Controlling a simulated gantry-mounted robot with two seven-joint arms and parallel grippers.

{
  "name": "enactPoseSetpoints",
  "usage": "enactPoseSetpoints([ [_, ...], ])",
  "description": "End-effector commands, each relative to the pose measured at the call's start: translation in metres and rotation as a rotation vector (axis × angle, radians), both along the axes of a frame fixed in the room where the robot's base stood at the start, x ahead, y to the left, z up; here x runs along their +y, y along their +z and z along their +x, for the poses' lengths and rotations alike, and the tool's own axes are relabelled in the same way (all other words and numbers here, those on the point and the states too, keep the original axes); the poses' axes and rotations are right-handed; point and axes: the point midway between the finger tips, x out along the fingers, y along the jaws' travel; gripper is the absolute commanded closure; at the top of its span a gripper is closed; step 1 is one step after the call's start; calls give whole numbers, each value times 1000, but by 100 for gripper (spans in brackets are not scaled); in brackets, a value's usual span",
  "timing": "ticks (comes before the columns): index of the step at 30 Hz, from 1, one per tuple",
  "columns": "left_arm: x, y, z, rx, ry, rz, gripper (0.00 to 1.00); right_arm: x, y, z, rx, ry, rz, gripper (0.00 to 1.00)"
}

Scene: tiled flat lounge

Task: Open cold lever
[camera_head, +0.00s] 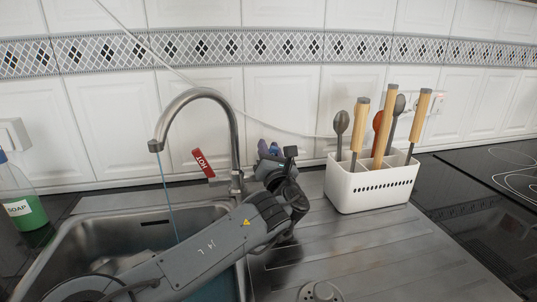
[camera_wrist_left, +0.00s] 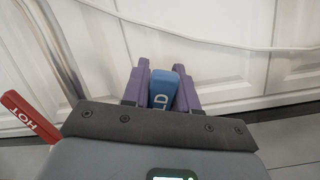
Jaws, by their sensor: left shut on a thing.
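The steel tap (camera_head: 232,140) stands behind the sink, with its curved spout over the basin. A thin blue-grey stream runs down from the spout. The red HOT lever (camera_head: 203,163) sticks out to the left of the tap; it also shows in the left wrist view (camera_wrist_left: 22,117). My left gripper (camera_head: 269,150) is to the right of the tap. In the left wrist view its purple fingers are shut on the blue cold lever (camera_wrist_left: 162,92), with the letters "LD" showing between them. The lever's base is hidden by my gripper. My right gripper is not in view.
A white utensil holder (camera_head: 370,190) with several utensils stands on the drainboard (camera_head: 350,245), right of my left arm. A green soap bottle (camera_head: 24,205) is at the far left. A black hob (camera_head: 490,170) lies at the right. The tiled wall is close behind the tap.

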Motion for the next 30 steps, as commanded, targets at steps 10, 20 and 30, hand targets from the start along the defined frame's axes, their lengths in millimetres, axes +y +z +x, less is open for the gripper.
enactPoseSetpoints([
  [10, 0, 1, 0, 1, 0, -1, 51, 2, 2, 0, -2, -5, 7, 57],
  [20, -1, 0, -2, 3, -1, 0, 51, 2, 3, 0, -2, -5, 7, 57],
  [30, -7, -5, -31, 3, -2, 1, 51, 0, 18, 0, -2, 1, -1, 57],
])
